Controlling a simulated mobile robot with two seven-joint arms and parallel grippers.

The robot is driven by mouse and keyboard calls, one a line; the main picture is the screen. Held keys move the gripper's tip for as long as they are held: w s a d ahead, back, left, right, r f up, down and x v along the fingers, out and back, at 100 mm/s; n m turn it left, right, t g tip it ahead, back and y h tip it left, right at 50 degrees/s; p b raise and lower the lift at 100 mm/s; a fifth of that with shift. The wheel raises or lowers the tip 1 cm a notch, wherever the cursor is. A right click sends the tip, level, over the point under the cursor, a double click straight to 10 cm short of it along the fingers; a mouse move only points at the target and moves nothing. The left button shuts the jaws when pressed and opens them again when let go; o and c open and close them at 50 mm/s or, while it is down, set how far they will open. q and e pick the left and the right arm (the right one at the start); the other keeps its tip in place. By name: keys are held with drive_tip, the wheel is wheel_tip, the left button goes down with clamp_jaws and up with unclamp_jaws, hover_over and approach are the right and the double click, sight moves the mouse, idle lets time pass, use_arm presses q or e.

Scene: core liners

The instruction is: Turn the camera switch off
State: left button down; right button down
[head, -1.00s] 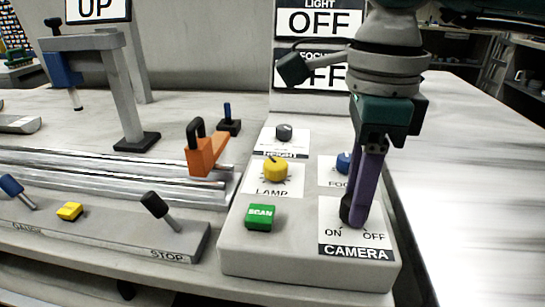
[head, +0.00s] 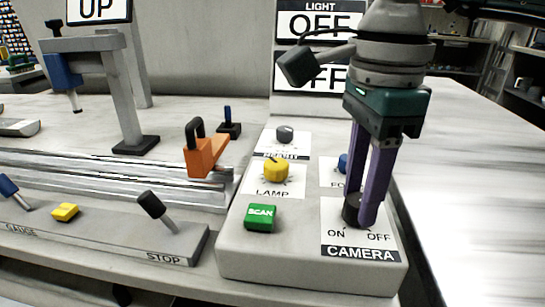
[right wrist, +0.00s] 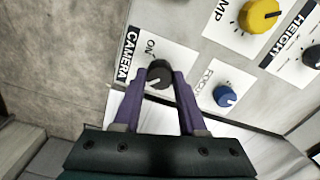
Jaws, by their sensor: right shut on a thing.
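The camera switch is a black round knob (head: 351,208) on a white plate marked ON, OFF and CAMERA (head: 360,254), at the front right of the grey console. My right gripper (head: 361,212) comes down from above with its purple fingers on both sides of the knob, shut on it. In the right wrist view the knob (right wrist: 158,76) sits between the two fingertips. A pale mark shows on its top, but which label it points to is hard to tell. The OFF label is hidden there. My left gripper is not in view.
The green SCAN button (head: 261,218), yellow LAMP knob (head: 277,170) and blue knob (head: 343,162) are close by on the console. An upper sign (head: 320,25) reads LIGHT OFF; the one below is partly covered by my right arm. An orange handle (head: 206,154) stands left.

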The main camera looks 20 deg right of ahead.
sight(358, 200)
drive_tip(key=shift+c, duration=2.3)
unclamp_jaws()
drive_tip(key=shift+r, duration=0.1)
wheel_tip(358, 200, up, 10)
drive_tip(key=shift+p, duration=0.45)
drive_tip(key=shift+a, duration=0.1)
